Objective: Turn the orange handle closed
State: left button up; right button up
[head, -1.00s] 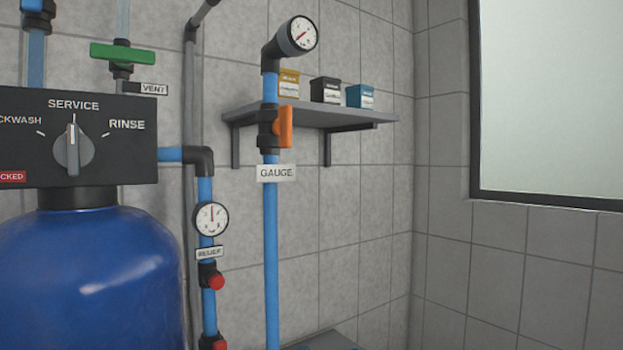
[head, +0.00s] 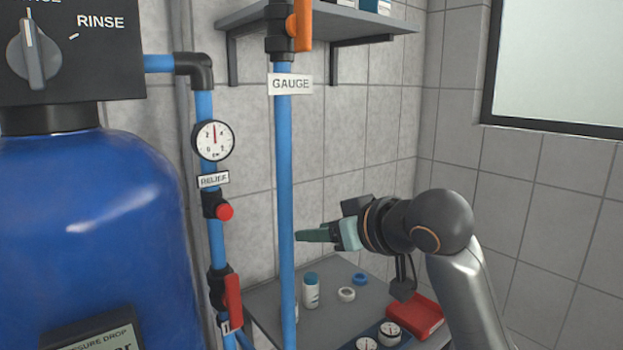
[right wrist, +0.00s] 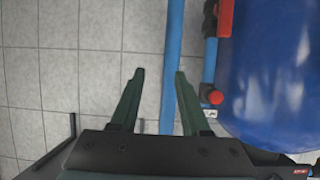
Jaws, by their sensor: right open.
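The orange handle (head: 303,26) shows at the top of the head view, cut off by the frame edge. It stands upright along the black valve (head: 279,40) on the blue gauge pipe (head: 285,190), above the GAUGE label (head: 290,84). My right gripper (head: 300,236) is well below the handle, beside the gauge pipe and pointing left. In the right wrist view my right gripper (right wrist: 158,75) is open, its fingers apart with nothing gripped; a blue pipe (right wrist: 171,60) runs between them in the picture. The handle is not in the right wrist view. My left gripper is not in view.
A blue tank (head: 90,230) fills the left. A second pipe carries a pressure gauge (head: 213,140), a red knob (head: 224,212) and a red handle (head: 234,300). A grey shelf (head: 340,24) juts out behind the orange handle. A low table (head: 265,300) holds a bottle and small items.

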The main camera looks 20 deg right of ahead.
jog(key=s+d+r+t+y, duration=0.1)
jog(key=s+r, duration=0.1)
jog(key=r, duration=0.7)
jog(key=s+r+t, duration=0.1)
jog(key=s+r, duration=0.1)
jog(key=r, duration=0.6)
jog(key=t+y, duration=0.1)
jog(key=t, duration=0.1)
send_near(309, 17)
jog(key=shift+n, duration=0.3)
jog(key=p+x, duration=0.3)
jog(key=x, duration=0.6)
jog(key=shift+w+p, duration=0.3)
jog(key=shift+p, duration=0.1)
grip_shut()
